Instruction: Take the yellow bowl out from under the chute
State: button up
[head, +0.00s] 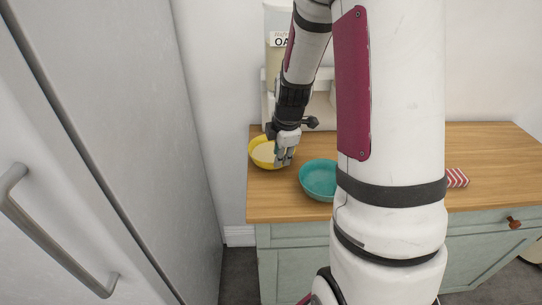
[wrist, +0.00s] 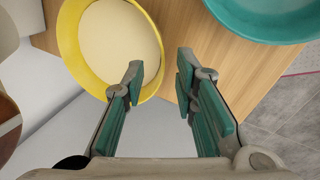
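The yellow bowl (head: 254,156) stands at the left end of the wooden counter, in front of the dispenser. It has a pale cream filling or inside; I cannot tell which. In the wrist view the yellow bowl (wrist: 69,42) is at upper left. My gripper (head: 284,162) is at the bowl's right side, pointing down. In the wrist view my gripper (wrist: 161,76) is open, with one finger over the bowl's near right rim and the other outside it over the wood. The chute's outlet is hidden behind my arm.
A teal bowl (head: 319,181) stands close to the right; it also shows in the wrist view (wrist: 262,22). The dispenser (head: 276,58) with a partly hidden label stands behind. A grey fridge (head: 120,120) borders the left. A red-and-white striped item (head: 458,178) lies farther right.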

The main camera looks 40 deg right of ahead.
jog(key=shift+x, duration=2.35)
jog(key=shift+d+r, duration=0.1)
jog(key=shift+d, duration=0.05)
jog(key=shift+c, duration=0.2)
grip_shut()
